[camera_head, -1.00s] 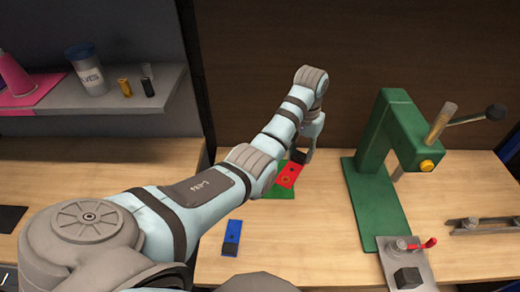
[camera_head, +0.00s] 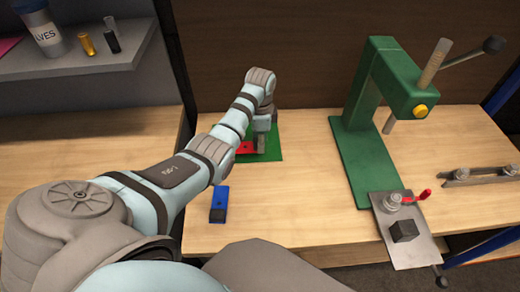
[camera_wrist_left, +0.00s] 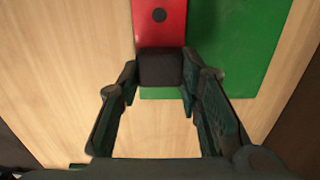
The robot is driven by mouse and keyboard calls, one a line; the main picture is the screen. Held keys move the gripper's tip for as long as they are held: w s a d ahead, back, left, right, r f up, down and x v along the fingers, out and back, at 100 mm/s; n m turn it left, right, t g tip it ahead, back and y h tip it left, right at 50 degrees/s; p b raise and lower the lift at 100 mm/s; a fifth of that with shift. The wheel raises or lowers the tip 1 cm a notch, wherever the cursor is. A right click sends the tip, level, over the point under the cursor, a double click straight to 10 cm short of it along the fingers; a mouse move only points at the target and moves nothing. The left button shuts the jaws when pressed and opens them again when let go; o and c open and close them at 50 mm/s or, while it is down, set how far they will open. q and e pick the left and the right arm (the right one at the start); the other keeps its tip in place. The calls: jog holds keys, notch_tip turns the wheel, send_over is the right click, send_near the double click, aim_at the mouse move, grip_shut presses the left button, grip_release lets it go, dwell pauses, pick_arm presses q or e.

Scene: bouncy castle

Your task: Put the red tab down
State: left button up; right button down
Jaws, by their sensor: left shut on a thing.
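The red tab (camera_wrist_left: 160,22) shows in the left wrist view with a dark hole and a black block-like end (camera_wrist_left: 160,68). My left gripper (camera_wrist_left: 160,82) is shut on that black end. The tab lies over the green mat (camera_wrist_left: 235,40), close to or on its surface; I cannot tell if it touches. In the head view the red tab (camera_head: 244,148) is partly hidden by my left arm, and the green mat (camera_head: 272,151) lies on the wooden bench. My right gripper is in neither view.
A blue tab (camera_head: 219,202) with a dark end lies on the bench near its front edge. A green press (camera_head: 352,110) with a metal plate (camera_head: 416,250) stands to the right. A metal bar (camera_head: 478,175) lies farther right. A shelf (camera_head: 85,62) holds small items at upper left.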

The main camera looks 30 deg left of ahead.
pick_arm(q)
notch_tip(320, 180, down, 4)
jog(key=shift+r+b, duration=0.25)
jog(key=shift+b, duration=0.1)
jog(key=shift+f, duration=0.1)
jog(key=o, duration=1.3)
jog(key=shift+c, duration=0.2)
notch_tip(320, 180, up, 12)
jog(key=shift+r+p, duration=0.2)
jog(key=shift+p, duration=1.05)
jog(key=shift+s+f, duration=0.1)
jog(key=shift+f, duration=0.05)
